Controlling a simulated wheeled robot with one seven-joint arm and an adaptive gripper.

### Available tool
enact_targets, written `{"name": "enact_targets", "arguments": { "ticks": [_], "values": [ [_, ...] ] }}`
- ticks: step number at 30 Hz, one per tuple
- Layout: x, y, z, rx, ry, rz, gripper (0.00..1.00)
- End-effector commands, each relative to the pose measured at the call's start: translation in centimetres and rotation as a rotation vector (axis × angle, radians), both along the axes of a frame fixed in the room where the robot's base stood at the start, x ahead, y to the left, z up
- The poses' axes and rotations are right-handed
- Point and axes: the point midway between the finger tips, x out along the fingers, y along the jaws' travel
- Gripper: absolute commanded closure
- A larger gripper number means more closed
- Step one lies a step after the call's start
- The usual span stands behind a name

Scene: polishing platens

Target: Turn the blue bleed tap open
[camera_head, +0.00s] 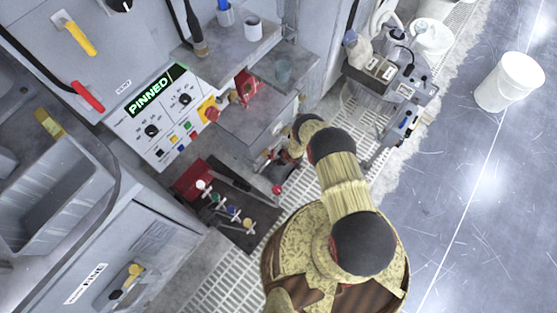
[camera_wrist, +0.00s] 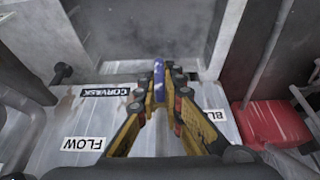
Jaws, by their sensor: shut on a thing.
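In the wrist view, the blue bleed tap (camera_wrist: 159,80) shows as a narrow blue handle between my fingertips. My gripper (camera_wrist: 160,98) is shut on it. A partly covered label starting "BL" (camera_wrist: 209,117) lies to the right of the fingers. The tap's base is hidden behind the fingers. In the head view, my gripper (camera_head: 272,158) reaches in beside the grey cabinet below the bench, and the tap cannot be made out there.
Labels "FLOW" (camera_wrist: 83,144) and "CORVASK" (camera_wrist: 105,92) sit on the pale panel, with a dark knob (camera_wrist: 62,73) at left. A red box (camera_wrist: 270,122) and pipes crowd the right. In the head view, several small coloured taps (camera_head: 232,211) stand left of my arm.

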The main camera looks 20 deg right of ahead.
Motion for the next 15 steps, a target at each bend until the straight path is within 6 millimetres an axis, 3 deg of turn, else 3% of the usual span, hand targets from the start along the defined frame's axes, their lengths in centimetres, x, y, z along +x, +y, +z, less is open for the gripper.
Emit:
{"name": "enact_targets", "arguments": {
  "ticks": [10, 11, 15],
  "values": [
    [0.12, -0.03, 0.01, -0.002, -0.003, 0.001, 1.00],
    [0.12, -0.03, 0.01, -0.002, -0.003, 0.001, 0.91],
    [0.12, -0.02, 0.01, -0.001, -0.002, 0.000, 0.83]
  ]
}}
